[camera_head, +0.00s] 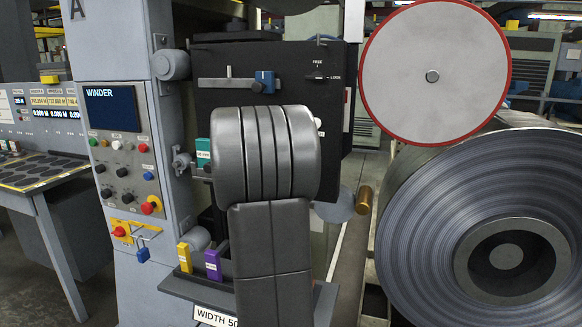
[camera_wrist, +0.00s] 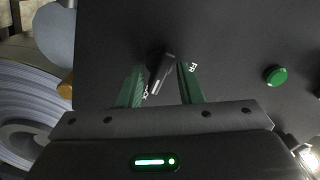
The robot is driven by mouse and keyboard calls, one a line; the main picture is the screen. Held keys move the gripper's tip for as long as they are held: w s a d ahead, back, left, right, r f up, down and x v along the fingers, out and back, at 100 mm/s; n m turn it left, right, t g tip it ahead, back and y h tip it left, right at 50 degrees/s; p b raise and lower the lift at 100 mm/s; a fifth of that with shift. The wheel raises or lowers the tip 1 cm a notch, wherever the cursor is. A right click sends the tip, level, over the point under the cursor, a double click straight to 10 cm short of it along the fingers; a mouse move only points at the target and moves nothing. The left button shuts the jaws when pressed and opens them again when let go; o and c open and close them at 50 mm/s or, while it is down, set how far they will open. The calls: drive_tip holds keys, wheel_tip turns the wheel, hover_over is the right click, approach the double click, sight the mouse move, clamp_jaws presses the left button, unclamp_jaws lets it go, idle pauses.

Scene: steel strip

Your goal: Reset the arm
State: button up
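My gripper (camera_wrist: 160,66) shows in the wrist view with its two green fingers spread apart. A dark selector knob (camera_wrist: 162,70) with a pale pointer line stands between the fingertips, with narrow gaps on both sides, so I see no grip on it. Its pointer is toward the partly hidden LOCK lettering. In the head view the knob (camera_head: 315,77) sits on a black panel (camera_head: 335,125), with FREE above and LOCK to its right; its pointer is toward LOCK. My dark arm fills the centre of the head view and hides my gripper there.
A winder control post (camera_head: 128,160) with buttons stands left of my arm. A red-rimmed disc (camera_head: 400,70) and a large steel coil (camera_head: 410,245) stand to the right. A ledge (camera_head: 325,300) with yellow and purple blocks is low in front. A green button (camera_wrist: 275,75) is right of the fingers.

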drive_tip(key=shift+n+p, duration=0.8)
drive_tip(key=shift+n, duration=0.5)
drive_tip(key=shift+r, duration=0.1)
